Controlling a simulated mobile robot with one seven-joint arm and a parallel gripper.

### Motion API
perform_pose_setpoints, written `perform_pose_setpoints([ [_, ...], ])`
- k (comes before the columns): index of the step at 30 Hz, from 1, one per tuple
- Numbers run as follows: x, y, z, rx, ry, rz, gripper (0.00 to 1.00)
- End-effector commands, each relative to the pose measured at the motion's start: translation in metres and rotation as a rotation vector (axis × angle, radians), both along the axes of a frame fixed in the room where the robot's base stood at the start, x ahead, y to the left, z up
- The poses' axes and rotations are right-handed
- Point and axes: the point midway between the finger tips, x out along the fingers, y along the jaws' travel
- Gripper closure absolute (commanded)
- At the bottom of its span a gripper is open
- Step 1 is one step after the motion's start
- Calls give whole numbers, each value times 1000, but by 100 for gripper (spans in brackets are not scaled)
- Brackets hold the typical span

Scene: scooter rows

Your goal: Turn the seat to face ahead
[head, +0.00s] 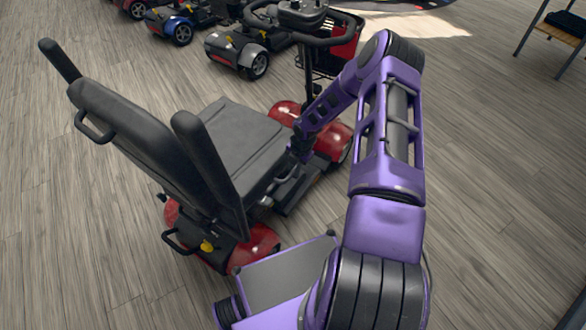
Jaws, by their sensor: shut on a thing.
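The scooter's black padded seat (235,137) has a tall backrest (140,128) and two armrests. The backrest is at the rear, over the red rear body (250,245). The cushion points roughly toward the tiller (307,80) and red front (335,137); any small remaining angle is hard to judge from here. My gripper (285,180) is low at the cushion's right side, shut on what looks like a dark seat lever. The fingertips and the held part are small, dark and partly hidden.
More scooters, one blue (178,27) and one grey (240,48), stand in a row at the top left. A wood-topped bench (562,32) is at the top right. The wood floor right of my arm and at the left is clear.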

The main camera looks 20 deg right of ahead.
Motion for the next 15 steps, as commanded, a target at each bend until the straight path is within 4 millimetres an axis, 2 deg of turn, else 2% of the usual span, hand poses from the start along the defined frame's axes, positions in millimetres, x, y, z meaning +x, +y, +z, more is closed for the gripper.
perform_pose_setpoints([
  [13, 0, -1, 0, -1, -1, 0, 100],
  [14, 0, -1, 0, -1, -1, 0, 74],
  [15, 0, -1, 0, -1, -1, 0, 67],
])
